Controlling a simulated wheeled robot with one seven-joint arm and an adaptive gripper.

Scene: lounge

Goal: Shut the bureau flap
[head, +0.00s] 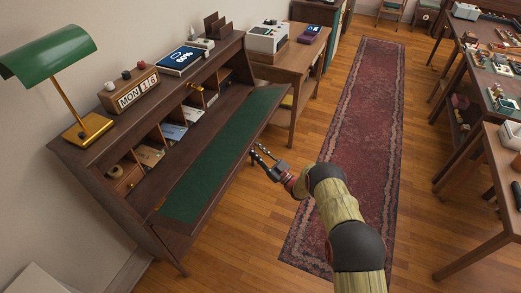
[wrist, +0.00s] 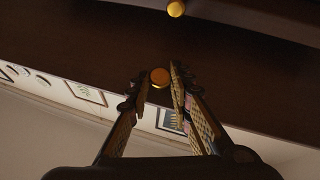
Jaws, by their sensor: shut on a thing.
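The dark wood bureau (head: 95,160) stands against the left wall. Its flap (head: 215,165) is down and open, with a green inlay facing up and pigeonholes showing behind it. My gripper (head: 261,154) is at the flap's outer front edge, near mid-length. In the wrist view, the flap's dark outer face (wrist: 80,50) fills the upper part. My gripper's fingers (wrist: 159,80) are shut on a round brass knob (wrist: 160,77) on that face. A second brass knob (wrist: 176,9) shows farther up. The head view does not show the knobs, which the flap hides.
A side table (head: 285,70) stands beyond. A red runner (head: 350,130) covers open floor; worktables (head: 480,80) line the right.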

